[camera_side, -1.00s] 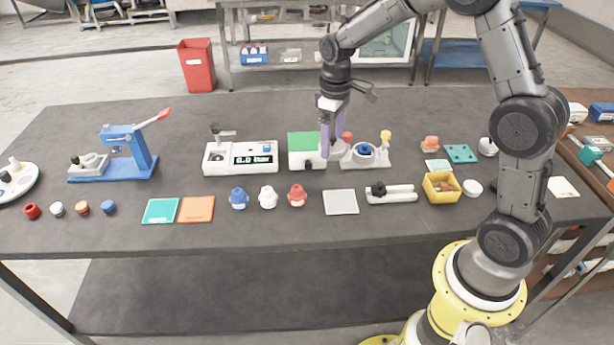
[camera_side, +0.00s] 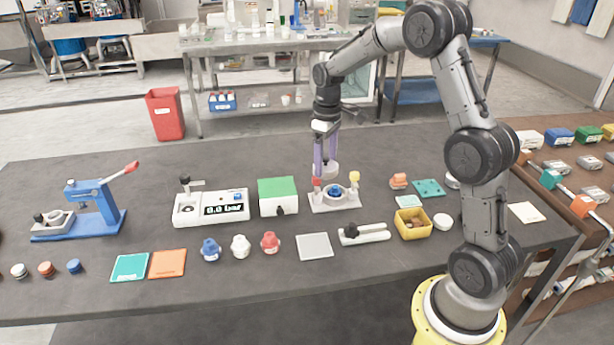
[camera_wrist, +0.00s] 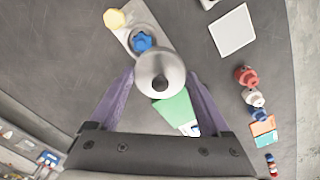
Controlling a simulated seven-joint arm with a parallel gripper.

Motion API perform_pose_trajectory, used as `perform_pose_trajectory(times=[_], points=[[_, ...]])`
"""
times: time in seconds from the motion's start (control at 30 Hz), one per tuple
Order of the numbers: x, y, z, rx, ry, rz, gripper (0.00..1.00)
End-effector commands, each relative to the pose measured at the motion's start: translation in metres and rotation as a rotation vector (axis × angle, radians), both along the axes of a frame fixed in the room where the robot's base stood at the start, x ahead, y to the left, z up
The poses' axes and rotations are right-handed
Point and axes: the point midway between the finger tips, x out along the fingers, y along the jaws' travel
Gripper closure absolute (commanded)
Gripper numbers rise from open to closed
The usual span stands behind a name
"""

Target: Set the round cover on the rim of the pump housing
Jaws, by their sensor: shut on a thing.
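My gripper (camera_side: 326,168) is shut on the round cover (camera_side: 329,171), a pale grey disc. In the wrist view the cover (camera_wrist: 159,82) sits between the two purple fingers, with a dark knob at its centre. The pump housing (camera_side: 336,203) stands upright on the table, a light grey base with a round rim and a blue part inside. The cover is held above the housing and a little left of its middle, apart from the rim. In the wrist view the blue part (camera_wrist: 142,41) shows beyond the cover, which hides part of the housing.
A yellow knob (camera_side: 354,177) and a red knob (camera_side: 316,183) stand at the housing's ends. A green-topped box (camera_side: 278,191) is close on the left. A yellow bin (camera_side: 411,224) and a grey plate (camera_side: 314,246) lie nearer the front.

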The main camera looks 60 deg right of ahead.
Motion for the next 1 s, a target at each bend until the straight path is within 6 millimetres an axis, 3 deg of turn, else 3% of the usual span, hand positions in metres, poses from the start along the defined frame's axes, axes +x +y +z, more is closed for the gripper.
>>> perform_pose_trajectory(times=[0.1,0.23,1.0], points=[[-0.007,-0.026,0.000,-0.002,-0.003,-0.056,0.88],[-0.012,-0.036,-0.002,0.000,-0.001,-0.082,0.88],[-0.012,-0.036,-0.065,0.000,0.000,-0.084,0.88]])
